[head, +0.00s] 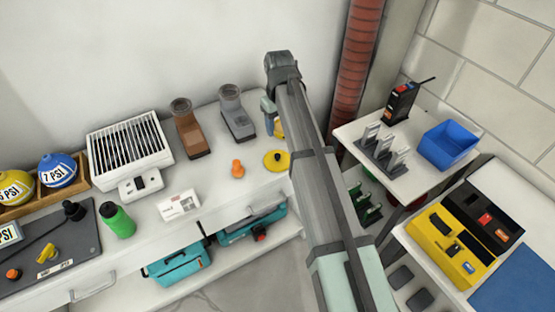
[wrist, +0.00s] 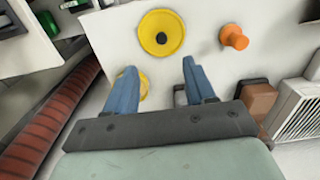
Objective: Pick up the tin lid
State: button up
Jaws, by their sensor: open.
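A round yellow disc with a black centre knob (head: 276,161), which looks like the tin lid, lies flat on the white counter. In the wrist view the yellow disc (wrist: 161,20) is at the top, beyond my fingertips. My gripper (wrist: 159,65) is open, with its two blue fingers apart and nothing between them. In the head view my gripper (head: 268,108) hangs above the back of the counter, partly hidden by my arm. A second yellow object (wrist: 144,89) lies partly behind my left finger in the wrist view; its shape is unclear.
An orange knob-like piece (head: 237,168) stands left of the disc. Brown (head: 191,137) and grey (head: 236,117) machines stand along the wall, with a white slatted unit (head: 130,150) further left. A red ribbed pipe (head: 356,75) rises on the right, beside a shelf with a blue bin (head: 449,146).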

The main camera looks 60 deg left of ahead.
send_over(277, 155)
jog(key=f, duration=0.7)
jog(key=shift+w+d+f, duration=0.1)
jog(key=shift+d+f, duration=0.1)
jog(key=shift+d, duration=0.1)
jog(key=shift+a+f, duration=0.15)
jog(key=shift+f, duration=1.3)
jog(key=shift+a+f, duration=0.1)
jog(key=shift+f, duration=1.3)
grip_shut()
